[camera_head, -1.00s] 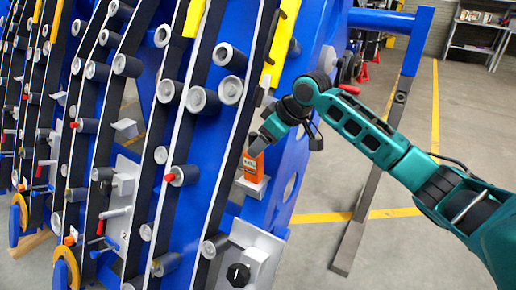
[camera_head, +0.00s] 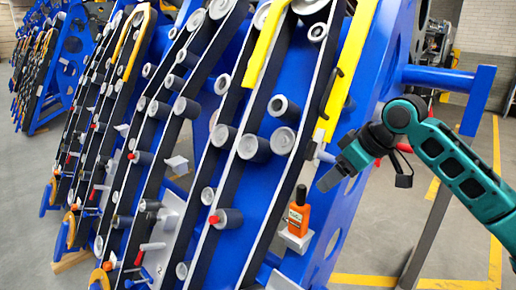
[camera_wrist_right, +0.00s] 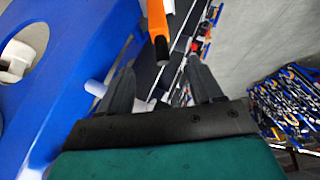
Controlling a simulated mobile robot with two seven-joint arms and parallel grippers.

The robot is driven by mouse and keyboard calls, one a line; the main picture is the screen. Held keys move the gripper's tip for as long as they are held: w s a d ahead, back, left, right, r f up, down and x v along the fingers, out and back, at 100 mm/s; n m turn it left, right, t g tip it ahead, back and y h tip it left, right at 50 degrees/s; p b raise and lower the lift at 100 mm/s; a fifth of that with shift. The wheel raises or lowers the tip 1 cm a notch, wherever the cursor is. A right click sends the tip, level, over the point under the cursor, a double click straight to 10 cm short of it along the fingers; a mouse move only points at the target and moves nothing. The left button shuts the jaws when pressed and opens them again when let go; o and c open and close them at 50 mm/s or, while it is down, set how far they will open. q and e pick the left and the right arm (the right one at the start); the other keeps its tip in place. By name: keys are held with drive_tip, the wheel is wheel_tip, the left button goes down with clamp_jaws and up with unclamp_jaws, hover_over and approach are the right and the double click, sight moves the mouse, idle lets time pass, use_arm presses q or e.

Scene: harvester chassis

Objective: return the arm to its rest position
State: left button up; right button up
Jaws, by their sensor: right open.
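My right gripper (camera_head: 328,181) is in the head view at right of centre, its arm coming in from the right. It is open and empty, apart from and above right of an orange bottle with a black cap (camera_head: 297,216). The bottle stands upright on a small light ledge (camera_head: 294,241) on the blue chassis frame. In the right wrist view, the open fingers of the gripper (camera_wrist_right: 158,80) show, with the bottle (camera_wrist_right: 156,20) beyond them, its black cap pointing toward the gap. My left gripper is in neither view.
The blue harvester chassis (camera_head: 362,110) with rollers and dark belts fills the middle. A blue beam (camera_head: 440,77) on a grey post stands behind my right arm. Open grey floor with yellow lines (camera_head: 365,280) lies at the right.

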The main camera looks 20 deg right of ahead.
drive_tip(key=s+a+f+g, duration=0.1)
drive_tip(key=s+a+f, duration=0.5)
drive_tip(key=f, duration=0.4)
drive_tip(key=s+a+f, duration=0.6)
drive_tip(key=f, duration=0.3)
drive_tip(key=s+f+m+g+h, duration=0.1)
drive_tip(key=s+f+m+h, duration=0.25)
drive_tip(key=s, duration=1.35)
drive_tip(key=w+a+f+t+y, duration=0.2)
drive_tip(key=w+f+t, duration=0.5)
drive_tip(key=w+f, duration=0.1)
drive_tip(key=shift+a+f, duration=0.15)
drive_tip(key=shift+f, duration=0.75)
drive_tip(key=shift+w, duration=0.1)
